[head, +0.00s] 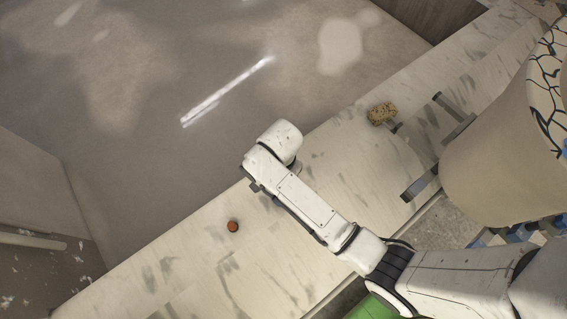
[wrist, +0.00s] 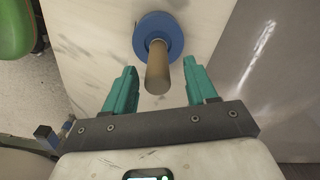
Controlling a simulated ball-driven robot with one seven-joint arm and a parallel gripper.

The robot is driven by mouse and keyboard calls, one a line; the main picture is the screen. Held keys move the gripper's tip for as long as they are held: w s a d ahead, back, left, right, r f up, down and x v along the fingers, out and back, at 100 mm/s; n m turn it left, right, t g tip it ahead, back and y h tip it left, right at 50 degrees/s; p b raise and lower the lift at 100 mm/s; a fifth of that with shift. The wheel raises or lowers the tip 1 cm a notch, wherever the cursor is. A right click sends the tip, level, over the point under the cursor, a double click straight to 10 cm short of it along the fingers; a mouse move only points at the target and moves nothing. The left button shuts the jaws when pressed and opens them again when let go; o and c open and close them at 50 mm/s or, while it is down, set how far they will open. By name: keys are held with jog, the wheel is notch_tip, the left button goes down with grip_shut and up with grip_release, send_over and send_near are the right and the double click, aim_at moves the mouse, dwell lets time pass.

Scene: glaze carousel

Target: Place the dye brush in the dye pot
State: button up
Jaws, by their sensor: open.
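In the wrist view, a brown cylindrical handle (wrist: 158,70), seemingly the dye brush's, points up toward the camera. Its lower end meets a blue round piece (wrist: 174,26) on the marble-patterned counter; I cannot tell if this is the brush's own base or the dye pot. My gripper (wrist: 159,78) is open, its two teal fingers apart, with the handle's upper end between or just ahead of them and no visible grip. In the head view my arm hides the gripper and the blue piece. A small reddish-brown round thing (head: 233,226) sits on the counter left of my arm; I cannot identify it.
The long pale counter (head: 185,262) runs diagonally. A speckled tan block (head: 381,114) lies farther along it, beside a grey metal bracket (head: 455,117). A grey glossy surface lies beyond the counter.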

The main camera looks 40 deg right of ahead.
notch_tip(320, 180, up, 5)
jog(key=shift+p, duration=0.35)
jog(key=s+d+r+n, duration=0.2)
jog(key=s+d+n, duration=0.2)
jog(key=s+n, duration=0.2)
jog(key=s+d+r+n+t, duration=0.1)
jog(key=s+d+r+n, duration=0.2)
jog(key=s+n, duration=0.4)
jog(key=s+d, duration=0.1)
jog(key=s, duration=0.2)
jog(key=shift+s+d+r, duration=0.2)
jog(key=shift+s+r, duration=0.05)
jog(key=shift+s, duration=0.1)
